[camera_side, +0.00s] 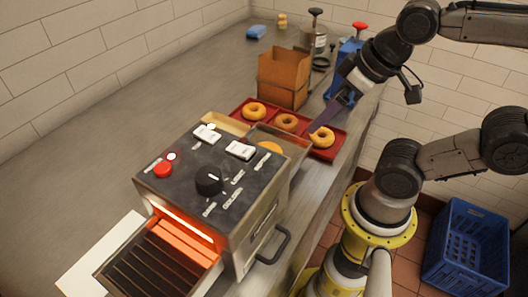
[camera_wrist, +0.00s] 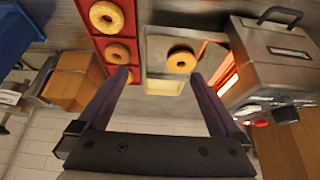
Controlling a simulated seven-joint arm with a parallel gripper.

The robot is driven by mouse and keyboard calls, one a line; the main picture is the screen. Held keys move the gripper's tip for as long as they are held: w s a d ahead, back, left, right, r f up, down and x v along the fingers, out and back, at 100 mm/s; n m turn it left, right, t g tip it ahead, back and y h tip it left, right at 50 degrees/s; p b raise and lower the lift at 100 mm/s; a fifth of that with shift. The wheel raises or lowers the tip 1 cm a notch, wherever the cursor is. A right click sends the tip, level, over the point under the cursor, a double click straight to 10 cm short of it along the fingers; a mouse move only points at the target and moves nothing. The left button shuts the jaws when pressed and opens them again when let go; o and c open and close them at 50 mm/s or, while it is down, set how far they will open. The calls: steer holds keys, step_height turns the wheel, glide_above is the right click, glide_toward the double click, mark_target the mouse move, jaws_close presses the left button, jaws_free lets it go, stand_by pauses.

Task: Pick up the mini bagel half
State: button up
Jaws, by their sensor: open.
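A round golden mini bagel half (camera_wrist: 181,61) lies on the metal tray (camera_wrist: 158,45) at the toaster's end. In the side view this bagel half (camera_side: 270,147) is partly hidden by the toaster body. Three bagel rings (camera_side: 286,121) sit one per compartment in the red tray (camera_side: 335,152); in the wrist view one is partly behind the left finger. My gripper (camera_side: 316,126) is open and empty, with purple fingers above the red tray in the side view. In the wrist view my gripper (camera_wrist: 161,76) has its fingers spread, with the bagel half beyond and toward the right fingertip.
The conveyor toaster (camera_side: 210,180) with glowing opening stands in front. A brown box (camera_side: 284,78) stands behind the red tray, with a blue device (camera_side: 343,68) to its right. A blue crate (camera_side: 465,247) is on the floor. The counter's left side is clear.

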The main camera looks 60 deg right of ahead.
steer(key=m, duration=0.2)
step_height(320, 180, up, 3)
steer(key=m+g+y, duration=0.1)
steer(key=m+g, duration=0.5)
steer(key=m, duration=1)
glide_above(267, 145)
steer(key=f, duration=0.8)
steer(key=shift+s+a+f, duration=0.25)
steer(key=shift+s+a, duration=0.1)
steer(key=shift+s, duration=0.05)
steer(key=shift+s+a+f, duration=0.1)
steer(key=shift+a+f, duration=0.05)
steer(key=shift+f, duration=0.7)
steer(key=shift+a+f, duration=0.2)
steer(key=shift+f, duration=0.7)
steer(key=shift+s+a+f, duration=0.1)
steer(key=shift+a+f, duration=0.05)
steer(key=shift+f, duration=0.7)
steer(key=c, duration=1.2)
steer(key=shift+r, duration=0.2)
